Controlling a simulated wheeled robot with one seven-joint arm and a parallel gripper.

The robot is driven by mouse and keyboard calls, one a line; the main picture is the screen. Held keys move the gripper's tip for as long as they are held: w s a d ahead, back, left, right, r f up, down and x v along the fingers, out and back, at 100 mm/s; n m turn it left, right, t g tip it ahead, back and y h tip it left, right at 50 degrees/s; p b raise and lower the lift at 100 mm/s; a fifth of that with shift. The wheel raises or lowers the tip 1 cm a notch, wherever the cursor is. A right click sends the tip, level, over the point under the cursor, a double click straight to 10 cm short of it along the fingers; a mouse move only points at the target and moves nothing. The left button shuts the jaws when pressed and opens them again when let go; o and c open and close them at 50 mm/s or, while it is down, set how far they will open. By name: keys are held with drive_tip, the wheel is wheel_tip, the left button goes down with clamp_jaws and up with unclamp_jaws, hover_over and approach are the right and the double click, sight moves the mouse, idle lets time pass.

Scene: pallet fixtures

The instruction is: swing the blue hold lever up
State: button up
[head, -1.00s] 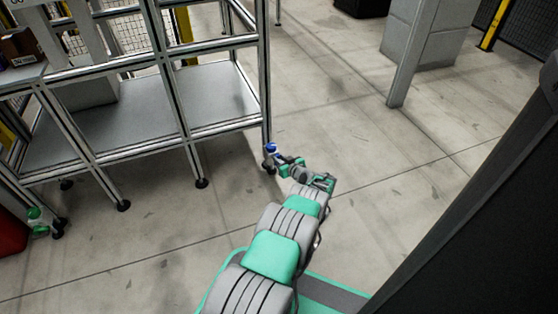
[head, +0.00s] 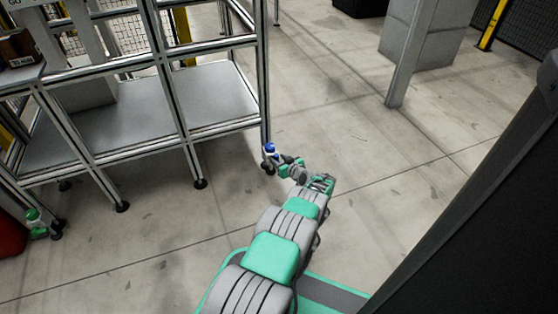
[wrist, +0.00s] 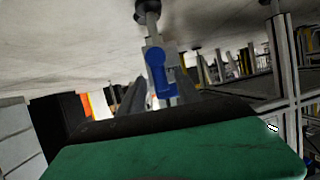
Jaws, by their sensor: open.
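The blue hold lever (head: 270,148) is at the foot of the rack's near right corner post in the head view, small and partly covered by my gripper. In the wrist view the blue lever (wrist: 158,72) is larger, set against a grey bracket on the post, with a dark round foot at the top of this tilted picture. My gripper (head: 278,161) is close to the lever in the head view. In the wrist view my gripper (wrist: 160,92) is open, its grey fingers to either side of the lever. I cannot tell whether they touch it.
The metal-framed rack (head: 215,95) stands to the left, with grey shelves and several feet. A green-topped fitting (head: 35,220) is at its far left leg. A grey post (head: 408,70) stands at the upper right. The floor (head: 400,170) right of the rack is clear.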

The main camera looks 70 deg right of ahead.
drive_tip(key=p+v, duration=0.5)
drive_tip(key=v, duration=0.2)
drive_tip(key=shift+s+a, duration=0.2)
drive_tip(key=shift+s, duration=0.15)
drive_tip(key=shift+r, duration=0.2)
